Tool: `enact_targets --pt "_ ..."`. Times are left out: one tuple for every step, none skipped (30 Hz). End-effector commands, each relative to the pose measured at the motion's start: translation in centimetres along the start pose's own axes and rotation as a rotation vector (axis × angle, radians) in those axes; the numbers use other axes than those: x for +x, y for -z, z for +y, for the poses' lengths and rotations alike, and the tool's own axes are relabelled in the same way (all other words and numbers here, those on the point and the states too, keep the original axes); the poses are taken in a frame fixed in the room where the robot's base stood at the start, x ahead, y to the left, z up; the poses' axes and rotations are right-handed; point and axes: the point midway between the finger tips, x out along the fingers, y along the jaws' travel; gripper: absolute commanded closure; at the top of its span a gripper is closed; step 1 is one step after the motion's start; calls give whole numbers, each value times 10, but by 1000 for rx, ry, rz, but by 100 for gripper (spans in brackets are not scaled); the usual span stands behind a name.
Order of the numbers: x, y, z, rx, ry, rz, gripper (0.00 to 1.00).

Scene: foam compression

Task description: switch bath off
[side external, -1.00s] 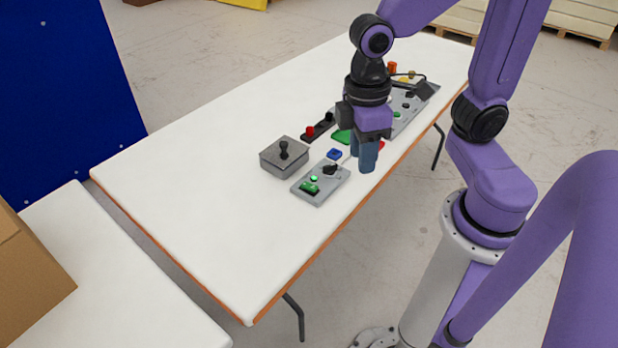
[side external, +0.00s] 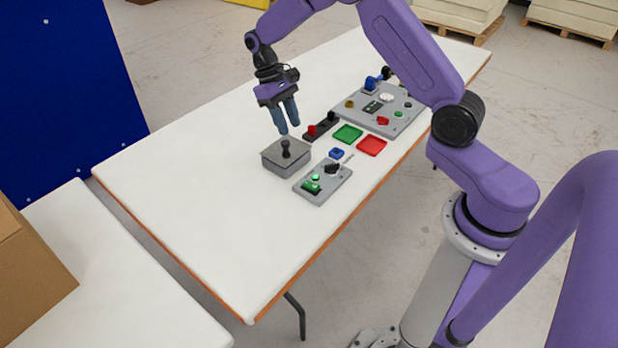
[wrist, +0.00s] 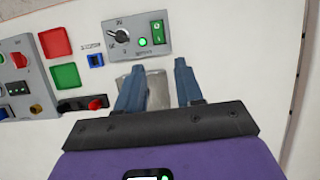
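A grey control panel (side external: 323,182) lies near the table's front edge. It has a black dial (side external: 332,168), a round green light (side external: 316,177) that glows and a green-lit rocker switch (side external: 312,186). In the wrist view the rocker (wrist: 158,32) and dial (wrist: 120,35) are at the top, beyond my fingertips. A grey box with a black knob (side external: 286,160) stands left of the panel; its metal top (wrist: 158,92) shows between my fingers. My gripper (side external: 289,127) points down behind and above the box. Its blue fingers (wrist: 159,66) are apart with nothing held.
A black strip with a red piece (side external: 312,131), green tray (side external: 348,134), red tray (side external: 371,146) and small blue block (side external: 337,153) lie nearby. A larger grey panel (side external: 372,118) lies further right. The table's left part is clear.

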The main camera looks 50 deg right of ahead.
Motion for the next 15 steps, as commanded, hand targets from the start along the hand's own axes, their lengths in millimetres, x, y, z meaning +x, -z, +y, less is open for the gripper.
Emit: enact_targets --pt "2 4 4 14 6 -7 64" --pt "3 5 6 19 8 -9 64" --pt "5 6 7 24 9 -11 64" --pt "6 6 8 26 10 -12 64" --pt "8 6 8 27 11 -13 64" --pt "10 6 8 28 11 -13 64" --pt "13 6 8 27 11 -13 64" --pt "16 6 8 27 10 -14 64" --pt "22 6 8 26 10 -13 64" --pt "26 6 8 26 10 -14 64" --pt "32 5 8 27 10 -15 64" --pt "39 5 8 27 10 -15 64" --pt "44 5 8 26 10 -16 64" --pt "50 5 8 27 10 -16 64" --pt "58 5 8 26 10 -15 64"
